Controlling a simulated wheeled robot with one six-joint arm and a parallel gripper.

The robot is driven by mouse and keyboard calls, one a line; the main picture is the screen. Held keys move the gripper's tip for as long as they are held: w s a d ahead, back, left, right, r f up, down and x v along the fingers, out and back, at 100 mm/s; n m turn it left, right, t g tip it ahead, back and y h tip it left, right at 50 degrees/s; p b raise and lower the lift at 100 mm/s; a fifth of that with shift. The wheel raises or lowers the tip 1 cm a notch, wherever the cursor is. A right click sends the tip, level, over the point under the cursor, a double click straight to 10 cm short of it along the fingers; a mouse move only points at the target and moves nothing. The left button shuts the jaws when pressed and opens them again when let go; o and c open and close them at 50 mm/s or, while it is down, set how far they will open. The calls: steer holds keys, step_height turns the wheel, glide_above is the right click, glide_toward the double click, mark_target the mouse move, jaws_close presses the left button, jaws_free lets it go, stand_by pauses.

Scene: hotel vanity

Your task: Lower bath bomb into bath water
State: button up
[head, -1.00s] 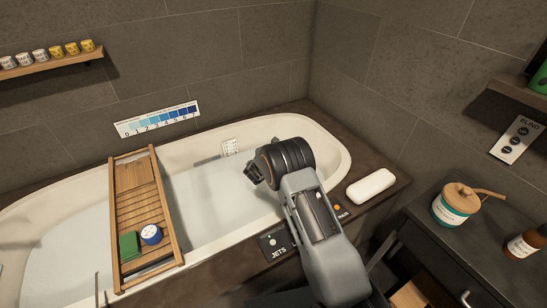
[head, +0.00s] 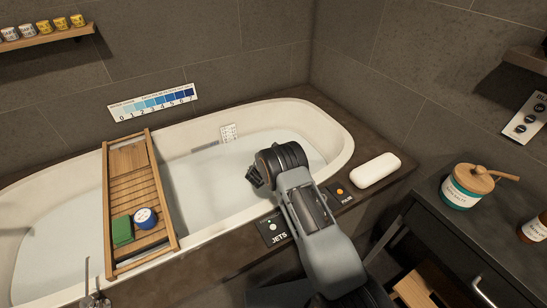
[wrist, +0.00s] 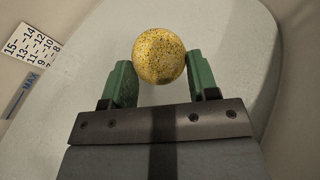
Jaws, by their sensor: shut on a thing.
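A round speckled yellow bath bomb (wrist: 159,56) is held between the two green fingertips of my gripper (wrist: 160,85) in the wrist view. In the head view my gripper (head: 254,176) is over the right part of the bathtub (head: 335,135), and the bath bomb is hidden there. Pale bath water (head: 205,185) fills the tub; it also lies behind the bath bomb in the wrist view (wrist: 230,60). I cannot tell whether the bath bomb touches the water.
A wooden bath tray (head: 133,190) spans the tub left of my arm, with a green block (head: 122,230) and a blue-and-white tin (head: 145,218). A white pillow (head: 375,170) lies on the right ledge, near the jets panel (head: 272,228). A numbered chart (wrist: 32,45) is on the tub wall.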

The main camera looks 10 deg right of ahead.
step_height(320, 180, down, 8)
steer(key=b, duration=0.6)
steer(key=shift+f, duration=0.15)
steer(key=o, duration=1)
step_height(320, 180, up, 21)
steer(key=p, duration=1.3)
steer(key=shift+s+d+r+n+t+y+p, duration=0.25)
steer(key=shift+s+r+n+p, duration=0.1)
steer(key=shift+s+r, duration=1.1)
steer(key=shift+s+d+r+n+t+y+p, duration=0.15)
steer(key=shift+s+r+n+y+p, duration=0.2)
steer(key=shift+s+r, duration=1.1)
steer(key=shift+s+d+r+n+t+y+p, duration=0.2)
steer(key=shift+s+r+n+p, duration=0.15)
steer(key=shift+s+r, duration=1.1)
